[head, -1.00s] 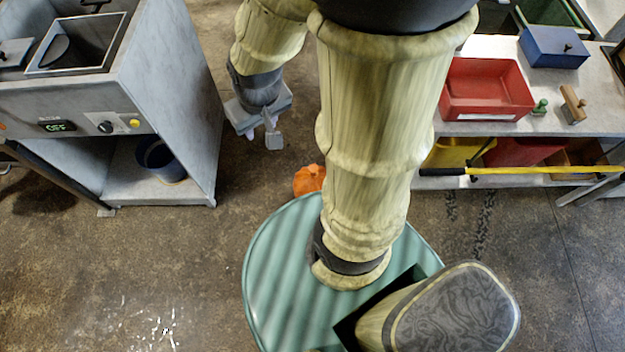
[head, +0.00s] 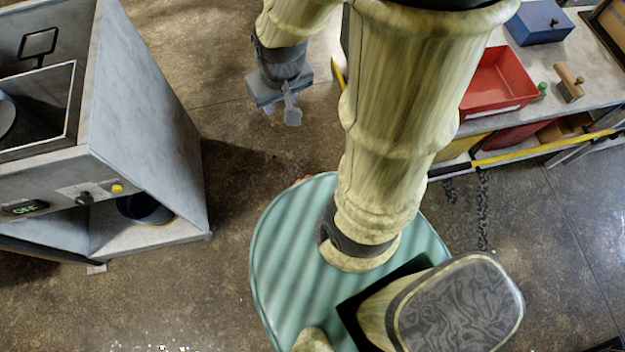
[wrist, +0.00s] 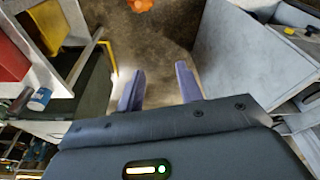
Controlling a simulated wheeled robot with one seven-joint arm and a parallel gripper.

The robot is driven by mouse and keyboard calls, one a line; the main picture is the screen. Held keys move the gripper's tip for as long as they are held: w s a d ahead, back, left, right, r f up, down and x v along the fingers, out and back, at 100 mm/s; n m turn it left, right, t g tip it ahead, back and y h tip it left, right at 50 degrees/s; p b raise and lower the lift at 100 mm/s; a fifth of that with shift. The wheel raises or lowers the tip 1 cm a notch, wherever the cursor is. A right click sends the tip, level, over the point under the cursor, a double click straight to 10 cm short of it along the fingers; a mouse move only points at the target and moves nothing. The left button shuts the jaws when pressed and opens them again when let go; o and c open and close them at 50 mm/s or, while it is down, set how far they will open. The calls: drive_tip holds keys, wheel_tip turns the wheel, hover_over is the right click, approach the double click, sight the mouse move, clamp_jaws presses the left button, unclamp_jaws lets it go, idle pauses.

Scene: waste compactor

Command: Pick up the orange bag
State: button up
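The orange bag (wrist: 140,5) shows at the top edge of the wrist view, cut off by the frame, on the brown floor. In the head view it is almost wholly hidden by my own base and arm. My gripper (wrist: 158,75) is open, with its two fingers apart and nothing between them. In the head view my gripper (head: 290,112) hangs above the floor, beyond my base, pointing down. The bag lies apart from the fingers.
A grey compactor cabinet (head: 150,120) with an OFF display stands at the left, a dark blue bucket (head: 147,207) on its lower shelf. A workbench at the right holds a red tray (head: 498,80) and a blue box (head: 540,22). Floor between them is clear.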

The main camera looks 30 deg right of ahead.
drive_tip(key=shift+s, duration=0.1)
